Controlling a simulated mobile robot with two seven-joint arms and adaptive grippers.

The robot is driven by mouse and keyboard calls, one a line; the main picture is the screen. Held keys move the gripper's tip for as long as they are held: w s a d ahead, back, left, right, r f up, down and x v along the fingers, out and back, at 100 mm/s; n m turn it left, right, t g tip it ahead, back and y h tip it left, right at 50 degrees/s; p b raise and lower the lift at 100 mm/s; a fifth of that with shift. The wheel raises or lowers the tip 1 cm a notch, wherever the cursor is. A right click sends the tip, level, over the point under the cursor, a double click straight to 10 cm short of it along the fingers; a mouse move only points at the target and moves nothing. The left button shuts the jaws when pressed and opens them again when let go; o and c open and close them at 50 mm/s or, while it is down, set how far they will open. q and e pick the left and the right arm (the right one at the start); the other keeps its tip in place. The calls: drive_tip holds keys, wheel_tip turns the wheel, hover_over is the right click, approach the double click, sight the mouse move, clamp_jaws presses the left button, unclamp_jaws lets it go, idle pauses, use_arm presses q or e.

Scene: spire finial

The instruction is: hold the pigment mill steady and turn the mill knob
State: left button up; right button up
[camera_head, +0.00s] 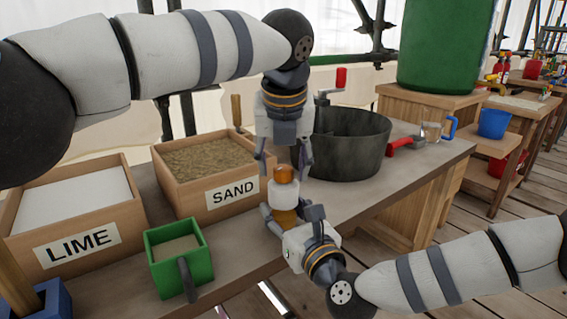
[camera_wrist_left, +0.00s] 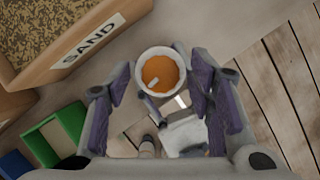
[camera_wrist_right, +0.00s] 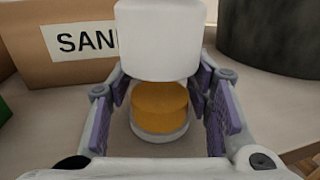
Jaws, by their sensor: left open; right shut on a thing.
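The pigment mill (camera_head: 284,194) stands upright near the front edge of the table. It has a white upper part (camera_wrist_right: 158,40), an orange band below it (camera_wrist_right: 160,100) and an orange top (camera_wrist_left: 160,74), likely the mill knob, with a small pale mark. My right gripper (camera_head: 284,218) is shut on the mill's lower part, its fingers either side of the orange band. My left gripper (camera_head: 283,162) points down from above, open, with its fingers around the top and apart from it. I cannot tell whether the mill's base touches the table.
A sand box (camera_head: 205,172), a lime box (camera_head: 75,213) and a green box with a handle (camera_head: 178,256) stand to the left. A dark tub (camera_head: 350,143) is close behind on the right. A red-handled tool (camera_head: 405,145) lies beyond it. Plank floor (camera_wrist_left: 285,75) lies past the table edge.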

use_arm(q)
drive_tip(key=shift+c, duration=0.6)
drive_tip(key=c, duration=1)
drive_tip(key=shift+c, duration=0.2)
drive_tip(key=shift+m, duration=0.3)
drive_tip(key=m+h, duration=0.1)
drive_tip(key=m, duration=0.1)
drive_tip(key=shift+a+m, duration=0.15)
drive_tip(key=shift+m, duration=0.25)
drive_tip(key=m+g+h, duration=0.1)
drive_tip(key=m, duration=0.2)
drive_tip(key=shift+m+h, duration=0.3)
drive_tip(key=shift+m, duration=0.1)
drive_tip(key=m+g, duration=0.1)
drive_tip(key=m, duration=0.2)
drive_tip(key=m+h, duration=0.1)
drive_tip(key=m, duration=0.2)
drive_tip(key=shift+w+a+g, duration=0.15)
drive_tip(key=shift+w+g, duration=0.05)
drive_tip(key=shift+g, duration=0.2)
drive_tip(key=shift+m, duration=0.3)
